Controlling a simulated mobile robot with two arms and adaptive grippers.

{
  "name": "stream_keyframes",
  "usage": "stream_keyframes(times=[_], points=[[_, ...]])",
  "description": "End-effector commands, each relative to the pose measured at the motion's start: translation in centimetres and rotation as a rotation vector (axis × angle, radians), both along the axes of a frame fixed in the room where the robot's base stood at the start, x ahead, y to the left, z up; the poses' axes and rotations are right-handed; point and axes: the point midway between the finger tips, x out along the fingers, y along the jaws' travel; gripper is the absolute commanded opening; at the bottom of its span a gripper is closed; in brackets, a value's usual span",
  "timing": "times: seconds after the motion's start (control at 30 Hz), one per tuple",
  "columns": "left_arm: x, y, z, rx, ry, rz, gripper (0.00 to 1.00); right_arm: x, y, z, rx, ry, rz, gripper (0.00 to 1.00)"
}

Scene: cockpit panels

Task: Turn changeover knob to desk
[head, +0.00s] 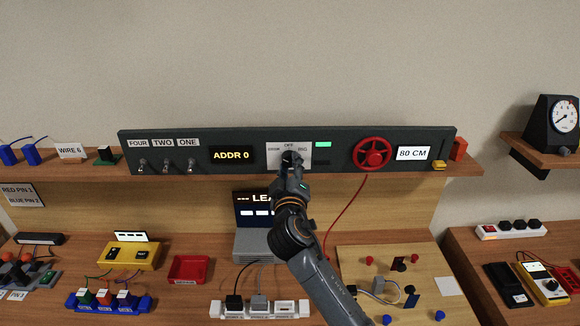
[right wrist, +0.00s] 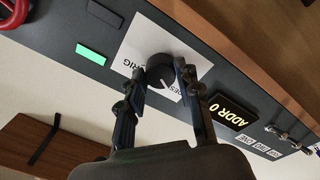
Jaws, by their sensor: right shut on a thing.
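The changeover knob (right wrist: 160,69) is a round dark knob on a white label plate (right wrist: 135,45). In the head view, the plate (head: 273,149) is mid-panel, with "OFF" at the top and words to its left and right. My right gripper (head: 290,163) reaches up to the knob from below and covers much of it. In the right wrist view, its two fingers (right wrist: 161,88) are on either side of the knob, shut on it. "RIG" and part of "DESK" are readable there. I cannot clearly tell which word the knob points to. My left gripper is not in view.
On the same dark panel (head: 235,135) are several toggle switches (head: 167,166), an "ADDR 0" display (head: 232,155), a green light (head: 323,144) and a red handwheel (head: 373,153). A red tray (head: 189,269) and a power strip (head: 260,309) lie on the desk below.

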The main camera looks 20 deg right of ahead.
Motion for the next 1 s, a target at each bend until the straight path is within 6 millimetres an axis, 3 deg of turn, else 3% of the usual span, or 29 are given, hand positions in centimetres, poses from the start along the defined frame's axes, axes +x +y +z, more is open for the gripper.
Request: stream_keyframes(times=[0.3,0.33,0.43,0.77,1.0], points=[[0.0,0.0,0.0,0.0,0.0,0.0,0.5,0.0,0.0,-0.1,-0.004,0.001,0.0,0.02],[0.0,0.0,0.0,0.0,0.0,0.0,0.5,0.0,0.0,-0.1,-0.004,0.001,0.0,0.4],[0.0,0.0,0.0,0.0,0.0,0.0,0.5,0.0,0.0,-0.1,-0.003,0.001,0.0,0.57],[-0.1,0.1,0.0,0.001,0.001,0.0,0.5,-0.2,0.1,-0.1,-0.002,0.001,0.001,0.57],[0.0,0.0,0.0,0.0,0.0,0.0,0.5,-3.6,1.2,-0.3,0.002,0.002,0.002,0.57]])
